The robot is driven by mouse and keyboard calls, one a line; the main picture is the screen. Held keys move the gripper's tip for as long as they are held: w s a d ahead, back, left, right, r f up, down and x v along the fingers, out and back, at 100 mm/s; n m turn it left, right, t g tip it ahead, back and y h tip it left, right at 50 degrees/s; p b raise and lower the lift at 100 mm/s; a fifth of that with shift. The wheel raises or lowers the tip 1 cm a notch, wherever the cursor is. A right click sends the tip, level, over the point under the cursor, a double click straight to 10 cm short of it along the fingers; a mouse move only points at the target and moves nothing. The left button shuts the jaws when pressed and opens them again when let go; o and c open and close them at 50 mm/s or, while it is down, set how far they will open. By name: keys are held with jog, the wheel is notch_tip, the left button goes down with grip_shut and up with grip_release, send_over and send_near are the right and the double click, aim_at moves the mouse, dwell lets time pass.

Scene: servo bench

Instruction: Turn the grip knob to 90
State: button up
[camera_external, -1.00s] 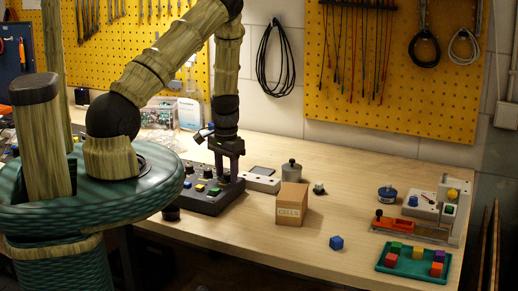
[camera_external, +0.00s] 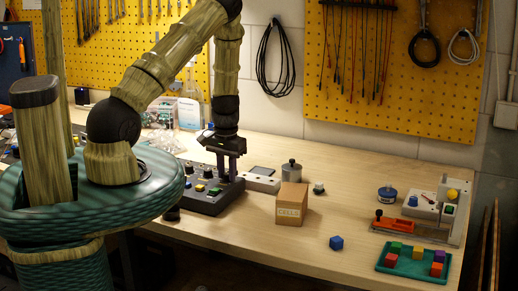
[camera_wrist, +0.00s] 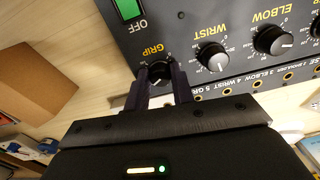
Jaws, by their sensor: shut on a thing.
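The grip knob (camera_wrist: 160,72) is a black knob on the dark control panel (camera_wrist: 205,15), under the yellow GRIP label in the wrist view. My gripper (camera_wrist: 161,80) has its two dark fingers on either side of the knob and is shut on it. The fingers hide part of the knob and its scale, so its exact setting cannot be read. In the external view my gripper (camera_external: 222,172) points down at the right end of the panel (camera_external: 205,201), where the knob itself is hidden.
The wrist knob (camera_wrist: 213,57) and elbow knob (camera_wrist: 273,41) sit beside the grip knob. A green switch (camera_wrist: 127,9) marked OFF is close by. A cardboard box (camera_external: 291,204) stands right of the panel. A green tray (camera_external: 400,271) with coloured cubes is at the far right.

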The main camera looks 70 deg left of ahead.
jog(key=n+b, duration=0.1)
jog(key=n, duration=1.1)
jog(key=shift+w+r+b, duration=0.1)
jog(key=shift+w+b, duration=0.05)
jog(key=shift+b, duration=0.15)
jog(key=o, duration=1)
notch_tip(320, 180, up, 17)
jog(key=b, duration=0.1)
jog(key=shift+r+b, duration=0.2)
jog(key=shift+b, duration=0.15)
jog(key=shift+d, duration=0.1)
